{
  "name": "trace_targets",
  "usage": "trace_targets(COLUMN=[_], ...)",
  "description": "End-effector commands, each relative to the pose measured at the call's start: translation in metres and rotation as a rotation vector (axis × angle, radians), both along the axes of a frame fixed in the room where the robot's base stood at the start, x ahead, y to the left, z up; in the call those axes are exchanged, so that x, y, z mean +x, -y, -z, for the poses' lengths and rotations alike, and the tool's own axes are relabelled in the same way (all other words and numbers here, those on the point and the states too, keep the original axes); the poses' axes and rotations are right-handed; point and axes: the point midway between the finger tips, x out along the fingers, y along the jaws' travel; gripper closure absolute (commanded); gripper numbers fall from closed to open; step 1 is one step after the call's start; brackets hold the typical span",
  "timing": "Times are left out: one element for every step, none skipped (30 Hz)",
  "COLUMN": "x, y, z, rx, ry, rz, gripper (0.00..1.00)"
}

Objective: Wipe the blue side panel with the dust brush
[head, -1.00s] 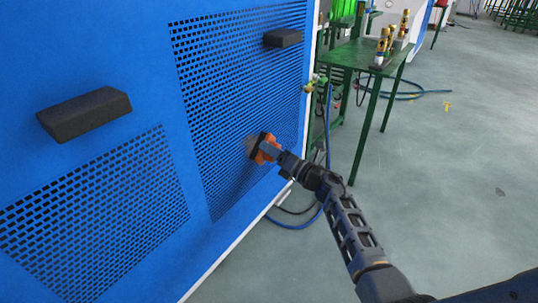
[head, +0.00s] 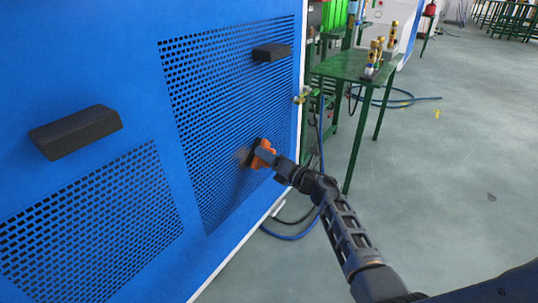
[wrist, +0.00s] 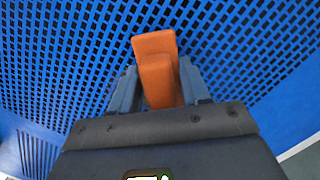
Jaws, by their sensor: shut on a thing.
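The blue side panel (head: 215,90) fills the left of the head view, with perforated grilles and two black handles. My gripper (head: 266,155) is at the right grille, low and near the panel's right edge. It is shut on the orange dust brush (head: 263,154), whose darker bristle side faces the grille. A brownish dusty smudge shows at the brush's left. In the wrist view my gripper's fingers (wrist: 160,88) stand on both sides of the orange brush (wrist: 155,45), in front of the perforated panel (wrist: 60,60). Whether the bristles touch the panel is hard to tell.
The black handles (head: 76,132) and (head: 271,52) of the panel stick out from it. A green table (head: 357,66) with brass fittings (head: 375,58) stands at the right. Blue hoses (head: 290,237) lie on the floor below. Open grey floor (head: 440,190) lies at the right.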

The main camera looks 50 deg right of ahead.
Motion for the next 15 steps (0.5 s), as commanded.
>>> trace_targets(x=[0.001, 0.001, 0.001, 0.001, 0.002, 0.002, 0.002, 0.002, 0.002, 0.002, 0.003, 0.003, 0.003, 0.003, 0.003], y=[-0.006, -0.009, -0.012, -0.015, -0.017, -0.021, -0.023, -0.026, -0.028, -0.029, -0.030, -0.031, -0.032, -0.032, -0.034], z=[-0.001, -0.002, -0.002, -0.002, -0.002, -0.002, -0.001, -0.001, -0.001, -0.001, -0.002, -0.002, -0.002, -0.002, -0.002], rx=[0.001, 0.001, 0.000, 0.000, 0.000, 0.001, 0.001, 0.000, 0.000, -0.001, -0.001, -0.002, -0.002, -0.002, -0.001], ry=[0.000, 0.001, 0.001, 0.001, 0.001, 0.001, 0.000, 0.000, 0.000, 0.000, 0.001, 0.001, 0.002, 0.002, 0.001], rz=[-0.003, -0.004, -0.005, -0.005, -0.006, -0.006, -0.006, -0.006, -0.006, -0.006, -0.006, -0.006, -0.007, -0.007, -0.008], gripper=[0.78, 0.78, 0.78, 0.78, 0.78, 0.78, 0.78, 0.78, 0.78, 0.78, 0.78, 0.78, 0.78, 0.78, 0.78])
